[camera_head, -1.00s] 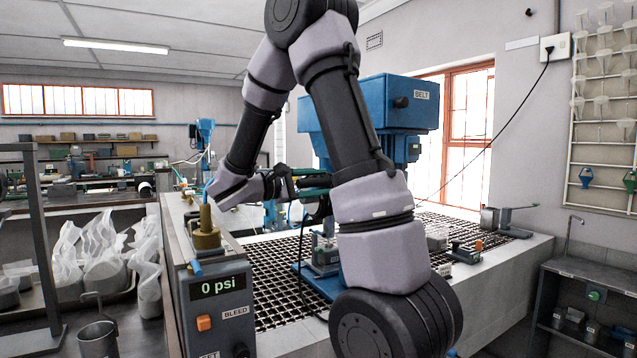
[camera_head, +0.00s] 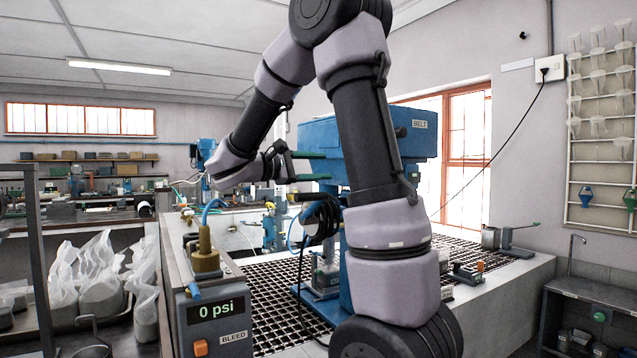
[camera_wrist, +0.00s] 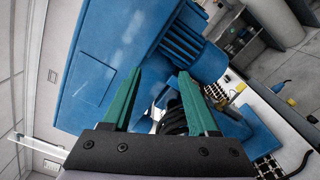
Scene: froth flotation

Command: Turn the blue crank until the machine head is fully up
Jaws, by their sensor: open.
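The machine head (camera_head: 410,132) is a large blue box marked BELT, standing above the grid-topped bench behind my arm. It fills much of the wrist view (camera_wrist: 110,60), with a ribbed blue motor (camera_wrist: 190,45) beside it. My gripper (camera_head: 326,166) is raised at the left front of the machine, with its green fingers pointing right. In the wrist view my gripper (camera_wrist: 160,72) is open, with nothing between the fingers. A coiled black hose (camera_head: 322,215) hangs just below the gripper. I cannot make out the blue crank in either view; my arm hides part of the machine.
A control box (camera_head: 217,310) reading 0 psi stands at the front left, with a brass fitting (camera_head: 205,258) above it. The black grid (camera_head: 270,290) covers the bench top. White bags (camera_head: 100,280) lie at left.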

